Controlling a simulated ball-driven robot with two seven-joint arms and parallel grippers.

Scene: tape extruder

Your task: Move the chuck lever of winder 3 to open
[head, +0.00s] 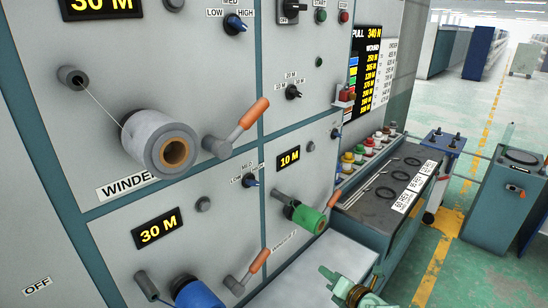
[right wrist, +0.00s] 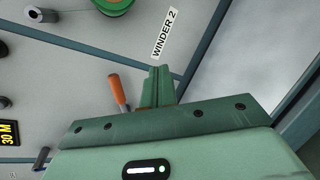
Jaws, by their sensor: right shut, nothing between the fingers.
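Several winders are set in the grey panel in the head view. The upper left one has a white spool (head: 160,142) and an orange-handled lever (head: 237,127); the number on its label (head: 125,187) is hidden. The lower left one has a blue spool (head: 198,292) and another orange-handled lever (head: 247,271). I cannot tell which winder is number 3. My right gripper (head: 345,288) is shut and empty at the bottom, right of the lower lever. In the right wrist view its shut green fingers (right wrist: 158,86) appear beside an orange handle (right wrist: 118,92), seemingly apart from it. My left gripper is out of view.
A green spool (head: 305,217) sticks out from the panel, with a WINDER 2 label (right wrist: 166,33) near it in the right wrist view. Open green floor (head: 470,255) lies beyond.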

